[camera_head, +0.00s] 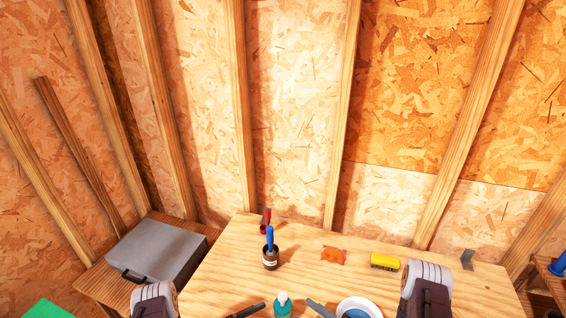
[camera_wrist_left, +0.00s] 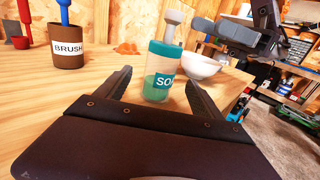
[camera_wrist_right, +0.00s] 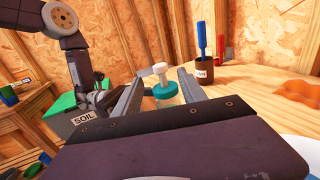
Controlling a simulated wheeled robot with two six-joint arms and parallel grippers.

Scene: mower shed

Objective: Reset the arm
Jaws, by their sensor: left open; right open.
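My left gripper (camera_wrist_left: 158,78) is open and empty, low over the workbench. My right gripper (camera_wrist_right: 160,75) is open too, with nothing held. A soap bottle (camera_head: 283,307) with a teal top and pale pump stands upright at the bench's near edge, between the dark gripper fingers in the head view. In the left wrist view the bottle (camera_wrist_left: 162,75) shows beyond and between the fingers. In the right wrist view the bottle (camera_wrist_right: 164,93) also shows between the fingertips. I see no contact with it. The grippers are mostly cut off by the head view's lower edge.
A brown brush cup (camera_head: 270,262) holds a blue-handled brush; a red-handled item (camera_head: 265,221) stands behind it. An orange cloth (camera_head: 333,256), yellow sponge (camera_head: 385,262) and grey bracket (camera_head: 467,259) lie farther back. A bowl (camera_head: 360,305) is near right. A grey case (camera_head: 158,252) lies left.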

